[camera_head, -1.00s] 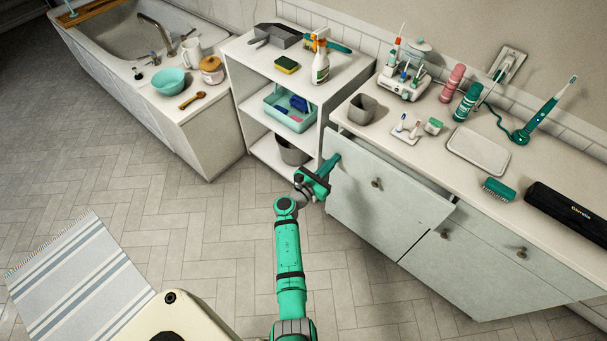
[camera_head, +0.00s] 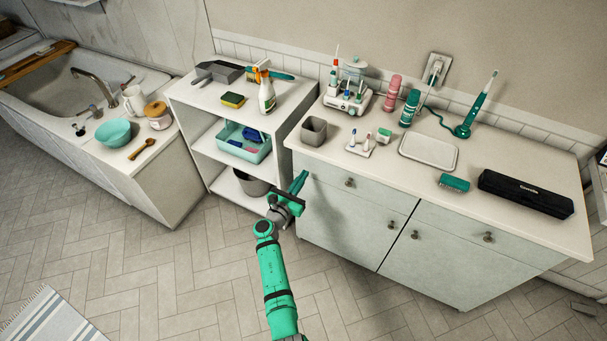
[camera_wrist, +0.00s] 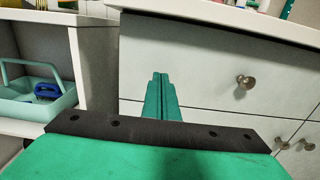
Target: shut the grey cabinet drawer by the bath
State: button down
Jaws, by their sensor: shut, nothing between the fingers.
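The grey cabinet (camera_head: 340,222) stands under a pale countertop, to the right of the white open shelf. Its upper left drawer (camera_head: 325,176) has a round knob (camera_head: 349,183), and its front looks about flush with the cabinet. In the wrist view the drawer front (camera_wrist: 205,70) fills the middle, with its knob (camera_wrist: 245,82) to the right of my fingers. My gripper (camera_head: 304,176) is shut and empty, its fingertips (camera_wrist: 161,78) pointing at the left part of the drawer front. I cannot tell whether they touch it.
The white shelf (camera_head: 198,112) holds a teal caddy (camera_head: 262,152) and a grey bin, close left of my gripper. The bath (camera_head: 60,95) is farther left. The countertop (camera_head: 375,165) carries toothbrushes, bottles and a tray. The tiled floor (camera_head: 190,290) in front is clear.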

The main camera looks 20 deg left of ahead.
jog(key=s+a, duration=0.2)
jog(key=s, duration=0.9)
jog(key=s+d+f+m+g+y, duration=0.2)
jog(key=s+d+f+m+g, duration=0.2)
jog(key=s+d+f+m, duration=0.5)
jog(key=s+d+f+m+g+y, duration=0.1)
jog(key=s+d+f+m, duration=0.15)
jog(key=s, duration=0.55)
jog(key=s+d+f+m, duration=0.1)
jog(key=s+d+m, duration=0.2)
jog(key=s, duration=0.4)
jog(key=s+d+r+m+t, duration=0.1)
jog(key=s+d+r+m, duration=0.4)
jog(key=s+r+m, duration=0.4)
jog(key=s+d+r+m+t, duration=0.1)
jog(key=s+d+r+m, duration=0.4)
jog(key=s+r+m, duration=0.5)
notch_tip(320, 180, up, 6)
jog(key=shift+d+r+m+t, duration=0.15)
jog(key=shift+d+m+t, duration=0.15)
jog(key=shift+d+m, duration=0.15)
jog(key=shift+s+a, duration=0.1)
